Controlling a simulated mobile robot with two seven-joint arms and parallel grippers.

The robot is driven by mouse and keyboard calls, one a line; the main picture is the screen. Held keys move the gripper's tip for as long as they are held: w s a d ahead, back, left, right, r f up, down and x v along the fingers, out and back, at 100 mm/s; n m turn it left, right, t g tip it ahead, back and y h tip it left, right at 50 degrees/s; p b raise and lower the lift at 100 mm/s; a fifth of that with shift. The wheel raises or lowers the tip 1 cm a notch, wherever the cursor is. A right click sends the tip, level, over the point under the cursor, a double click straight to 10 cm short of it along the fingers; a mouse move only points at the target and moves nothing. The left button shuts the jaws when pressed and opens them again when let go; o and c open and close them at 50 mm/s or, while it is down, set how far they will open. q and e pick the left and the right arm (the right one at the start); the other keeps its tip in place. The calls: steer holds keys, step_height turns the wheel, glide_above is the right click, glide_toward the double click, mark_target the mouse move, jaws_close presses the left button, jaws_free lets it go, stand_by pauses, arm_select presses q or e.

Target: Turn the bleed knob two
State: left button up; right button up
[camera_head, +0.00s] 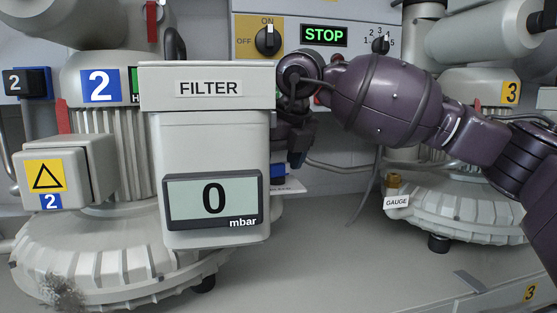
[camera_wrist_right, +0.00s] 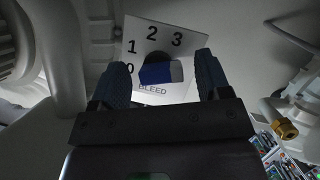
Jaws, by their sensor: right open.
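The bleed knob (camera_wrist_right: 160,73) is a blue bar-shaped knob on a white dial plate (camera_wrist_right: 133,31) marked 0, 1, 2, 3 and BLEED, seen in the right wrist view. The bar lies nearly level across the dial; which number it points at is not clear. My right gripper (camera_wrist_right: 162,75) is open, with one dark blue finger on each side of the knob and gaps showing between. In the head view my right gripper (camera_head: 291,155) points down just right of the filter box, which partly hides the knob area. My left gripper is not in view.
The grey FILTER box (camera_head: 208,125) with a display (camera_head: 213,199) reading 0 mbar stands close left of the gripper. Blower 2 (camera_head: 95,250) is behind it, blower 3 (camera_head: 470,205) at right. A panel with an OFF/ON switch (camera_head: 268,40) and STOP display (camera_head: 324,36) is behind.

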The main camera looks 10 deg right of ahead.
steer(key=c, duration=0.9)
